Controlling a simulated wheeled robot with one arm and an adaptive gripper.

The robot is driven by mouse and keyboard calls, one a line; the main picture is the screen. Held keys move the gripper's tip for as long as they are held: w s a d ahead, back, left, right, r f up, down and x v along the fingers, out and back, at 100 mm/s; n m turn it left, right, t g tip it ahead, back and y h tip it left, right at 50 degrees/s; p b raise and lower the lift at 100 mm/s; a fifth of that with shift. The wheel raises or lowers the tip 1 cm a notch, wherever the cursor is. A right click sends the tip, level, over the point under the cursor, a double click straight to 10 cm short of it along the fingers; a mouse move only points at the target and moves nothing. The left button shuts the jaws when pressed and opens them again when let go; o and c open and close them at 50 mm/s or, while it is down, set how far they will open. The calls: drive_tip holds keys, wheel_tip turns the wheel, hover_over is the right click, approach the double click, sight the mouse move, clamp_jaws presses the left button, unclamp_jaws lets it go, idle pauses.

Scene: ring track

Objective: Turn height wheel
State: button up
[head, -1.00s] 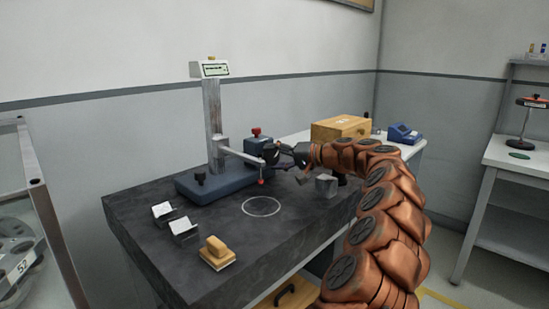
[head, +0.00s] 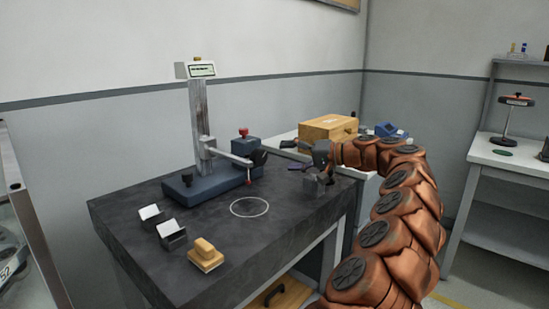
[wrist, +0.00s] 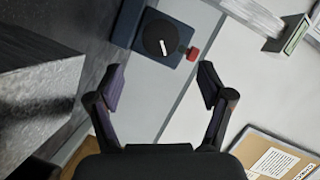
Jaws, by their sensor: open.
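The height gauge stands at the back of the dark granite plate, with a blue base, a metal column (head: 201,115) and a display on top. A blue block (head: 244,148) with a red knob stands at its right. In the head view my gripper (head: 290,155) is right of the block.
A wooden box (head: 327,134) and a blue device (head: 386,129) stand on the table behind.

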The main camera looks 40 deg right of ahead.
drive_tip(key=shift+v, duration=1.5)
drive_tip(key=n+g+h+p, duration=0.3)
drive_tip(key=n+p, duration=0.1)
drive_tip(key=p, duration=0.7)
approach(262, 156)
drive_tip(key=x, duration=0.3)
drive_tip(key=a+r+n+g+h+p, duration=0.1)
drive_tip(key=a+n+g+h+p, duration=0.15)
drive_tip(key=n+p, duration=0.35)
drive_tip(key=shift+m+t+h, duration=0.35)
drive_tip(key=shift+m+h, duration=0.1)
drive_tip(key=shift+m, duration=0.15)
drive_tip(key=x, duration=0.2)
drive_tip(key=p+x, duration=0.1)
drive_tip(key=x, duration=0.2)
drive_tip(key=d+p+x, duration=0.1)
drive_tip(key=x, duration=0.1)
drive_tip(key=shift+w+a, duration=0.1)
drive_tip(key=shift+w, duration=0.4)
